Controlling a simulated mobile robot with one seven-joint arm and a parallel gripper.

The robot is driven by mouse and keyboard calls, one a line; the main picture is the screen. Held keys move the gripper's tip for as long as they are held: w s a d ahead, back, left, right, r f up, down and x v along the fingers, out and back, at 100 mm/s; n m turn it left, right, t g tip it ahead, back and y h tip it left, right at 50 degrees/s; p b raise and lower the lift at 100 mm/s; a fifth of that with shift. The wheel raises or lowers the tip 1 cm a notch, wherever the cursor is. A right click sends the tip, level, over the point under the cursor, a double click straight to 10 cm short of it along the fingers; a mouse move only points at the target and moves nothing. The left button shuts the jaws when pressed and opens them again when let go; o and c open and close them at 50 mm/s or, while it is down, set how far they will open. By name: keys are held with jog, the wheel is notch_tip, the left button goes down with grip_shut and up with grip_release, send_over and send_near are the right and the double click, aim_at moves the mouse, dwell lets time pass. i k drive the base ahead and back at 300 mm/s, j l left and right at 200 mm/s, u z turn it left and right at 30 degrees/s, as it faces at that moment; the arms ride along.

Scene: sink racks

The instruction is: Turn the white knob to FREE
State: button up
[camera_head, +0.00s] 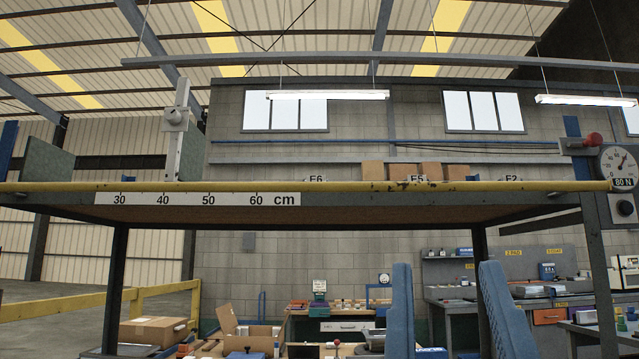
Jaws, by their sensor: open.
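A pale round knob (174,115) sits on a light block on the upright metal post (178,150) at the left of the raised shelf. I cannot read FREE beside either, nor tell which one is the task's knob. My gripper (446,268) shows as two blue fingers at the bottom, right of centre.
The shelf's yellow front rail (340,187) spans the view, with a centimetre scale (197,199) under it. A red ball handle (593,139) and a round dial (618,163) marked 80 N are at right. Dark legs support the shelf. Cardboard boxes (152,331) and benches stand beyond.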

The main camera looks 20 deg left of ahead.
aim_at(174, 117)
jog(key=u, duration=1.15)
